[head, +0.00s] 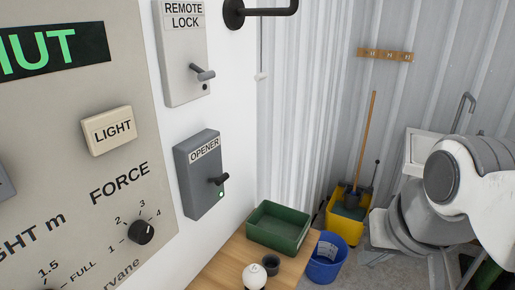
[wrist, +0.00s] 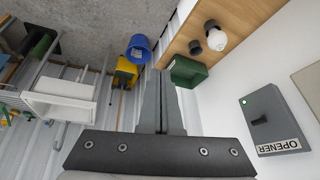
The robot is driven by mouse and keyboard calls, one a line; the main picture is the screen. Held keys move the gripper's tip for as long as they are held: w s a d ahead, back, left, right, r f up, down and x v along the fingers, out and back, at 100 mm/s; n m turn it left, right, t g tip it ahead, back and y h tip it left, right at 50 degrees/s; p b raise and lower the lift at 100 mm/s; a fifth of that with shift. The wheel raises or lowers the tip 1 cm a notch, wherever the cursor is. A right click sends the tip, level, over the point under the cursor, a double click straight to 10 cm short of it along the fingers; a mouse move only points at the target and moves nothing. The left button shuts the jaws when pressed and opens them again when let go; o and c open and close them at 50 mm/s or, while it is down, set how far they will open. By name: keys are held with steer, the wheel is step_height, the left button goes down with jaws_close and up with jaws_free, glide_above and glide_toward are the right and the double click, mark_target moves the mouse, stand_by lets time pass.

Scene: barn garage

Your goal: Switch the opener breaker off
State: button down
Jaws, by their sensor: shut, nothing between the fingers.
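The opener breaker is a dark grey box (head: 199,180) labelled OPENER on the white wall, in the middle of the head view. Its black lever (head: 218,180) sticks out at the right, above a lit green lamp (head: 221,194). In the wrist view the same box (wrist: 276,115) is at the right, with its lever and green lamp showing. My gripper (wrist: 162,82) is shut and empty, apart from the box and to its left in the wrist view. The head view shows my white arm at the right, but not the fingertips.
A REMOTE LOCK box (head: 184,50) is above the breaker, and a control panel (head: 60,140) is to its left. Below is a wooden bench (head: 232,262) with a green tray (head: 280,228), dark cup and white bulb-like object. A blue bucket (head: 327,258) and yellow mop bucket (head: 344,222) stand beyond.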

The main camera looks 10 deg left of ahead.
steer(key=w+a+r+m+g+y+p, duration=0.1)
steer(key=w+a+r+g+p, duration=0.15)
steer(key=w+a+r, duration=0.5)
step_height(320, 180, up, 10)
steer(key=m+g+p, duration=0.2)
steer(key=m+p, duration=0.1)
steer(key=p, duration=0.2)
glide_above(223, 176)
steer(key=s+d, duration=0.1)
steer(key=d, duration=0.1)
steer(key=shift+d+f, duration=0.1)
steer(key=f, duration=0.4)
steer(key=a+f, duration=0.1)
steer(key=f, duration=0.4)
steer(key=a+f, duration=0.1)
steer(key=f, duration=0.4)
steer(key=shift+w, duration=0.4)
steer(key=shift+d+b, duration=0.1)
steer(key=shift+b, duration=0.4)
